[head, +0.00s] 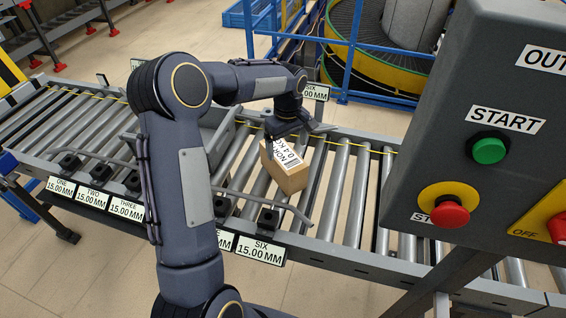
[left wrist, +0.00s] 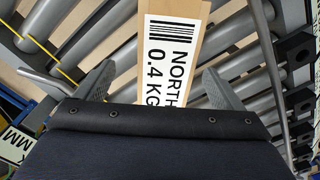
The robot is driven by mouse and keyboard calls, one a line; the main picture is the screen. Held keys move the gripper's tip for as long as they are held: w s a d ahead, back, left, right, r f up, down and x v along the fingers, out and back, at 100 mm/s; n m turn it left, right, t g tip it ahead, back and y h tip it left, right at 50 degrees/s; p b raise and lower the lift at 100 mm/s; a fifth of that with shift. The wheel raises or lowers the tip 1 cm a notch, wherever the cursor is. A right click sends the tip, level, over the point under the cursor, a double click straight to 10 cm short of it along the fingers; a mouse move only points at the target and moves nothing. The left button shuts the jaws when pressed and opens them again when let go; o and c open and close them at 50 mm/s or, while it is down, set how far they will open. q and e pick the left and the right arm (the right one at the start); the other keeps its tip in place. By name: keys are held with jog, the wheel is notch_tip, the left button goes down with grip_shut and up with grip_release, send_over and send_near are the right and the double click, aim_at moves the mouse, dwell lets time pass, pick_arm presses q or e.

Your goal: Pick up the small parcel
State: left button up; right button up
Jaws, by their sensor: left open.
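The small parcel (head: 287,168) is a brown cardboard box with a white label reading NORTH and 0.4 KG. It sits on the roller conveyor (head: 340,190). My left gripper (head: 292,138) is over the far end of the parcel's top, with its jaws apart. In the left wrist view the parcel (left wrist: 170,50) lies between the two open fingers (left wrist: 155,88), with space on either side. Whether the fingertips reach down beside its sides cannot be told. The near end of the parcel is hidden by the gripper body in that view. My right gripper is not in view.
A control box (head: 480,140) with a green START button (head: 488,151) and a red button (head: 450,212) stands at the right. Guide rails (head: 265,204) and number signs (head: 260,250) line the conveyor's near edge. A blue railing (head: 350,50) stands behind.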

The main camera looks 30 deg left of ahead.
aim_at(283, 153)
pick_arm(q)
jog(key=f, duration=0.2)
jog(key=f+p, duration=0.1)
jog(key=f, duration=0.1)
jog(key=a+f+p, duration=0.1)
jog(key=f, duration=0.1)
jog(key=shift+s+f, duration=0.2)
jog(key=shift+f, duration=0.25)
jog(key=shift+r, duration=0.1)
jog(key=c, duration=1.3)
